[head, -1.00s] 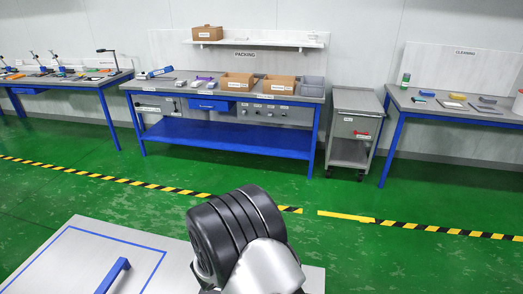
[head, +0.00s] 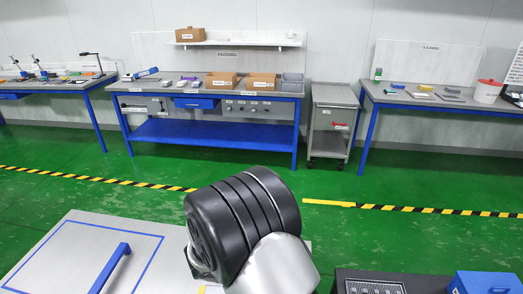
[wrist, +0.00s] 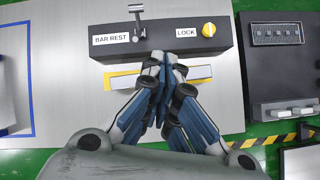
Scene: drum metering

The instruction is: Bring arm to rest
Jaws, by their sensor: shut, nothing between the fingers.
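My gripper (wrist: 168,64) is shut and empty in the wrist view. Its blue and grey fingers meet in front of a dark block (wrist: 112,62). The block carries a "BAR REST" label (wrist: 111,39), a "LOCK" label (wrist: 186,33) and a round yellow knob (wrist: 208,30). A small metal lever (wrist: 137,20) stands at the block's upper left. Beneath the fingertips is a yellow-edged strip (wrist: 198,74), partly hidden by the fingers. I cannot tell whether the fingertips touch the block. In the head view my arm hides the gripper.
A dark control box (wrist: 276,32) with switches stands at the right. A blue box (head: 487,283) is at the front right. Packing bench (head: 215,133) and trolley (head: 331,122) stand beyond open green floor.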

